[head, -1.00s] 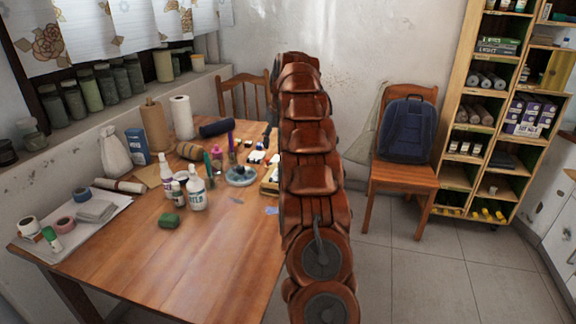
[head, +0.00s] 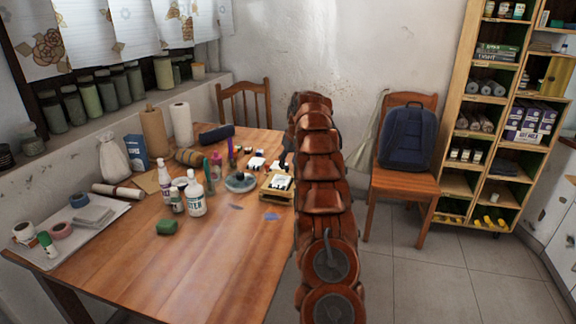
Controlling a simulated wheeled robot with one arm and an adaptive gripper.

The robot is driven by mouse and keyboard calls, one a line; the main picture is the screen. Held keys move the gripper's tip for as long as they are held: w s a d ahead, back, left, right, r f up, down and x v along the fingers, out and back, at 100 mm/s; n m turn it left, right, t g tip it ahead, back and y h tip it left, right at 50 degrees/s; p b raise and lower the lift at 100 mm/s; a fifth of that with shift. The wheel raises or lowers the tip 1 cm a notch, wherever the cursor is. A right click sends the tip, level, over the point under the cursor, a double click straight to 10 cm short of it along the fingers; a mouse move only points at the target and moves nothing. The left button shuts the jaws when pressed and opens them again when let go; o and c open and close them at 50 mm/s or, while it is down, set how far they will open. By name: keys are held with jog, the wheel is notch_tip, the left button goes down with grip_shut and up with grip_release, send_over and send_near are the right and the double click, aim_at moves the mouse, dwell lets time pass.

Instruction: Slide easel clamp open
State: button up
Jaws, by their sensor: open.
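No easel clamp can be made out in the head view. A small light-wood frame or tray (head: 277,188) with white and dark pieces on it sits at the table's right edge, beside my arm; I cannot tell whether it belongs to an easel. My reddish-brown arm rises through the middle of the view, right of the table.
A chair with a blue backpack (head: 407,138) and a shelf unit (head: 457,184) stand right. Tiled floor (head: 440,285) is free at front right.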

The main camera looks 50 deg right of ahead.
jog(key=shift+x, duration=1)
jog(key=shift+r, duration=0.1)
grip_shut()
